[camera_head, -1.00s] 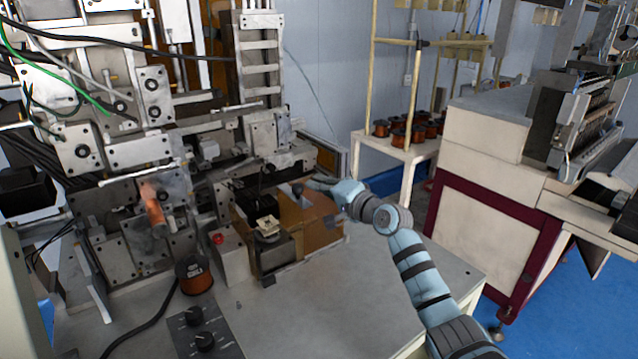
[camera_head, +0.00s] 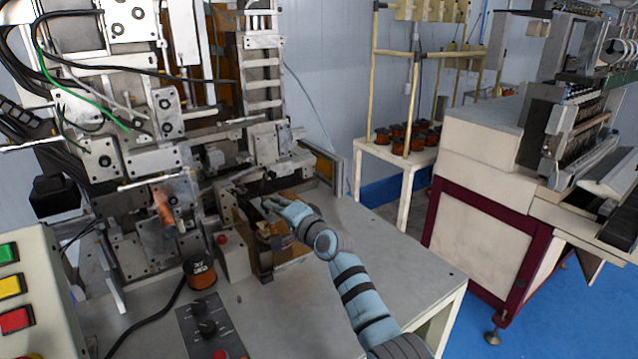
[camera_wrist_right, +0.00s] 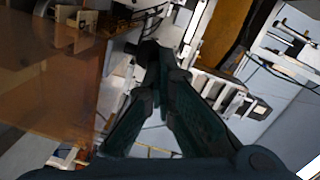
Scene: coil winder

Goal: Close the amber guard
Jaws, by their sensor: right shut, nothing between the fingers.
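The amber guard (camera_head: 285,244) is a see-through orange-brown panel at the small fixture on the bench, partly hidden by my right arm in the head view. It fills the left side of the right wrist view (camera_wrist_right: 50,90). How far it stands open cannot be told. My right gripper (camera_head: 268,202) reaches over the fixture, just behind the visible part of the guard. In the wrist view its fingers (camera_wrist_right: 163,52) are together and empty, to the right of the panel, with no clear contact. My left gripper is not in view.
The winding machine (camera_head: 125,160) rises behind and left of the fixture. A copper spool (camera_head: 200,271), a red button (camera_head: 222,239) and a knob panel (camera_head: 207,328) are nearby. The bench top (camera_head: 310,300) is clear in front. A spool rack (camera_head: 400,160) stands back right.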

